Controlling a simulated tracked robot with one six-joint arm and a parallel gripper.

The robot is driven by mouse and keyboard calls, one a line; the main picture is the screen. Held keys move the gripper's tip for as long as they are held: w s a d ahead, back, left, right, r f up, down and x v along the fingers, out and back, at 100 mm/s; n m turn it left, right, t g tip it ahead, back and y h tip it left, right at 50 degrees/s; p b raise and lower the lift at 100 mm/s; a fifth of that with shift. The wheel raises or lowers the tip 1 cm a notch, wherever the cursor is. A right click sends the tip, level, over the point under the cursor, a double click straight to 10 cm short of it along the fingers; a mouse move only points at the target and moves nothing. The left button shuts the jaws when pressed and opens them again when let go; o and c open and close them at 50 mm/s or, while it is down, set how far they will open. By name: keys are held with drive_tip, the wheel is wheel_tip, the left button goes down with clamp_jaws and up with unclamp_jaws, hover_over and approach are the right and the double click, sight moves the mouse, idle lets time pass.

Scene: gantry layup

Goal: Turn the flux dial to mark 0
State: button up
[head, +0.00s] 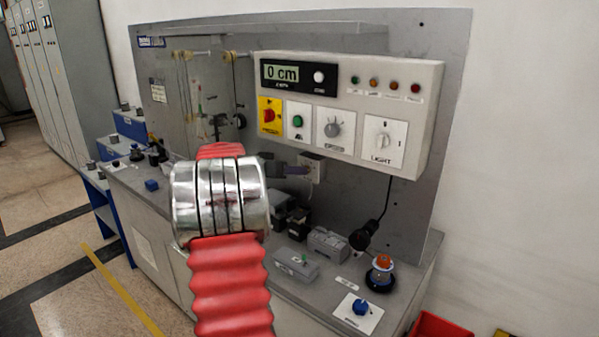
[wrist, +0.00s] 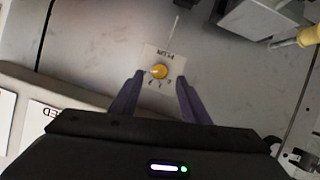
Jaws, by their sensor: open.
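A small yellow dial knob (wrist: 159,71) sits on a pale square plate (wrist: 151,51) in the wrist view. The plate has a dark label and several small marks, too small to read surely. My gripper (wrist: 160,79) is open, its purple fingers on either side of the knob with gaps. I cannot tell the depth between them. In the head view my gripper (head: 287,169) is at the back panel below the control box. A pale plate (head: 317,166) beside the fingertips seems to be the same one; its knob is not clear there.
The control box (head: 440,100) with knobs and a "0 cm" display juts out just above my gripper. Grey boxes (head: 327,243), an orange-topped part (head: 381,268) and a blue knob (head: 361,307) stand on the bench below. A black plug and cable (head: 361,238) hang at the right.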

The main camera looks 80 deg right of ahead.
drive_tip(key=shift+x, duration=2.05)
drive_tip(key=c, duration=1.1)
